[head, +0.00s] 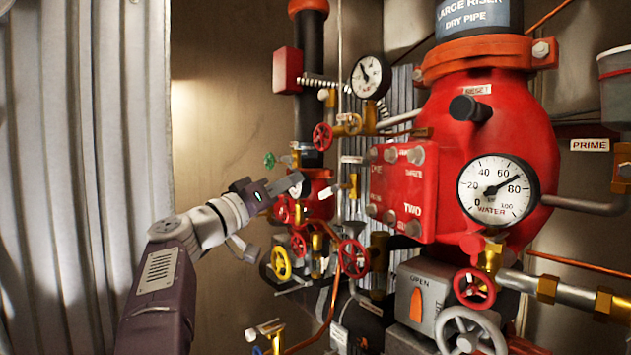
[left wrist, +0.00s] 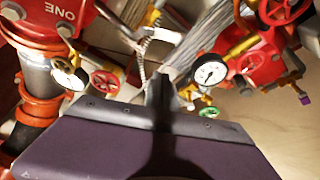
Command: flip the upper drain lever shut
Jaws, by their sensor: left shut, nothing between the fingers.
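My left gripper (head: 292,182) reaches in from the left in the head view, shut and empty. Its tip is in front of the small red valve group. A small lever with a pale handle and brass body (head: 345,188) is just right of the tip, apart from it in the picture; this may be the upper drain lever, but its label is unreadable. In the left wrist view a pale-handled lever (left wrist: 160,34) lies beyond my dark gripper fingers (left wrist: 160,88). Another pale-handled lever (head: 264,330) sits low in the head view. My right gripper is not in view.
The large red riser valve (head: 485,130) with its water gauge (head: 497,190) fills the right. Red handwheels (head: 353,258) and a yellow handwheel (head: 281,263) crowd below the gripper. A green handwheel (head: 270,160) is near its tip. Wall space above my left arm is clear.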

